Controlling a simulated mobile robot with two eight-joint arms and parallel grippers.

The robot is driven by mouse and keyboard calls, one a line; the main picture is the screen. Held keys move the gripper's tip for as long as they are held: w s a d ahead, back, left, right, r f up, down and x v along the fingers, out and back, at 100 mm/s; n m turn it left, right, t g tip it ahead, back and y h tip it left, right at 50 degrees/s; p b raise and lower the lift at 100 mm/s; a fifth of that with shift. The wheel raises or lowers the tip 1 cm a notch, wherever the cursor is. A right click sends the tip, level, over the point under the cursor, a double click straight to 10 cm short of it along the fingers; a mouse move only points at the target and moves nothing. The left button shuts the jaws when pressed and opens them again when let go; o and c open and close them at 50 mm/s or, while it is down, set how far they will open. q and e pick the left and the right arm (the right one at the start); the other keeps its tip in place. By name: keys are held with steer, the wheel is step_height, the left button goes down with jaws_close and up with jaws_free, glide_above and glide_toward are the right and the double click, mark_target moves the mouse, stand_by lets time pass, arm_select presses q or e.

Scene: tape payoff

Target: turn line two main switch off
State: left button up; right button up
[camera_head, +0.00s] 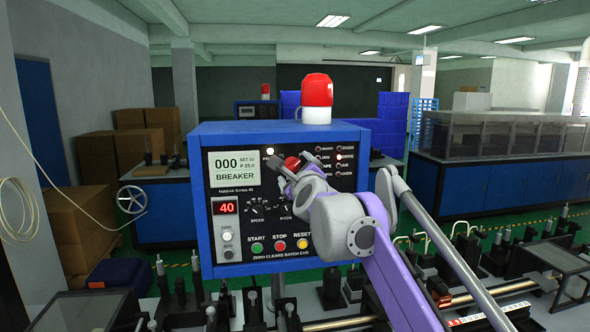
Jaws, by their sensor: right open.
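A blue control box (203,200) with a black front panel stands in the middle of the camera_head view. A red rotary knob (292,163), which looks like the main switch, is on the panel's upper middle. My right gripper (286,164) is open at the panel, with its dark fingers around or just in front of this knob. I cannot tell whether they touch it. The gripper and wrist hide part of the knob and of the panel's lower right. The panel's display (234,166) reads 000 and BREAKER. My left gripper is not in view.
A red and white beacon (317,92) stands on the box. Start (257,247), stop (280,245) and reset (302,243) buttons sit low on the panel, below two dials. Machine rods and posts fill the foreground. A similar blue box (257,110) stands behind.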

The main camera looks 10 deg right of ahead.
steer(key=c, duration=1.4)
steer(key=n, duration=0.3)
steer(key=shift+r+p, duration=0.1)
steer(key=shift+p, duration=0.3)
steer(key=n, duration=0.4)
steer(key=shift+n, duration=0.3)
steer(key=n, duration=1)
steer(key=shift+b, duration=0.35)
steer(key=shift+n, duration=0.3)
